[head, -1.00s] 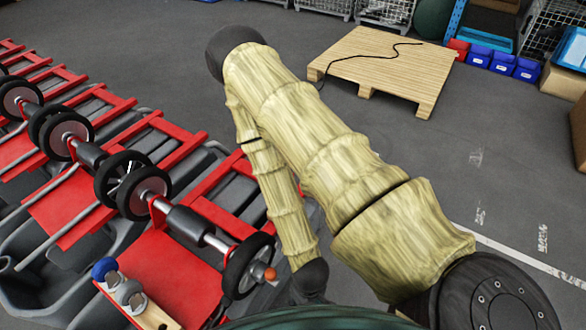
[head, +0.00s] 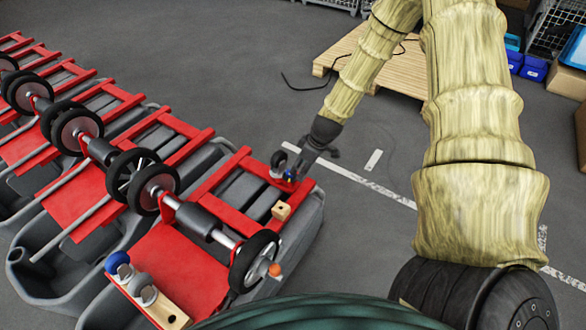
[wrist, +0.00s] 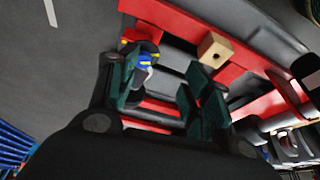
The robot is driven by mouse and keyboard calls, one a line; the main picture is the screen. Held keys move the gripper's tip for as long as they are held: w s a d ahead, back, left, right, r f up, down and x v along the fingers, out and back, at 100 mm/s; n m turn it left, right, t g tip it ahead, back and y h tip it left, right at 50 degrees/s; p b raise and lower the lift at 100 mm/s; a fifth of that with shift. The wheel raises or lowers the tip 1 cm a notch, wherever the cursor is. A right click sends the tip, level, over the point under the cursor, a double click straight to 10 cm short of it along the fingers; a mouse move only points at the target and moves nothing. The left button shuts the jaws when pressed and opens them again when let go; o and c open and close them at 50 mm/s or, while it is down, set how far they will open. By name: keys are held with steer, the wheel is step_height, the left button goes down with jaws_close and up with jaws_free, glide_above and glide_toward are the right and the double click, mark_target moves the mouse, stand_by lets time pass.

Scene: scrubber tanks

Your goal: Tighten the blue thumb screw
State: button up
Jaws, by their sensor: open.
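A small blue part, which looks like the thumb screw (head: 290,175), sits at the far right end of the nearest red frame. In the wrist view the blue screw (wrist: 145,62) has a pale metal piece below it and lies close to the left finger. My gripper (head: 296,167) is over this spot, pointing down, and partly hides it. In the wrist view my gripper (wrist: 162,92) is open, with green finger pads apart and nothing clearly held. I cannot tell whether a finger touches the screw. Another blue knob (head: 117,262) stands at the near left.
A wooden block (head: 281,211) sits close to my gripper; it also shows in the wrist view (wrist: 213,48). Red frames with black wheels (head: 247,262) and grey tanks (head: 305,225) fill the left. A pallet (head: 395,75) lies behind my arm.

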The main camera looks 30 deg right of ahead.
mark_target(290, 175)
steer(key=shift+n+t, duration=0.3)
steer(key=shift+w+f, duration=0.9)
steer(key=shift+f, duration=0.4)
steer(key=shift+w+f, duration=0.95)
steer(key=shift+f, duration=0.3)
steer(key=shift+w+f, duration=0.9)
steer(key=shift+f, duration=0.4)
steer(key=shift+a, duration=0.1)
steer(key=c, duration=1)
steer(key=shift+c, duration=0.2)
steer(key=m, duration=0.1)
steer(key=m+h, duration=0.1)
steer(key=m, duration=0.3)
steer(key=shift+s+a+t+h, duration=0.1)
steer(key=shift+a+t+h, duration=0.2)
steer(key=m, duration=0.2)
steer(key=m+h+p, duration=0.1)
steer(key=m+h, duration=0.1)
steer(key=m, duration=0.1)
steer(key=shift+a+m, duration=0.25)
steer(key=shift+m, duration=0.05)
steer(key=shift+p, duration=0.3)
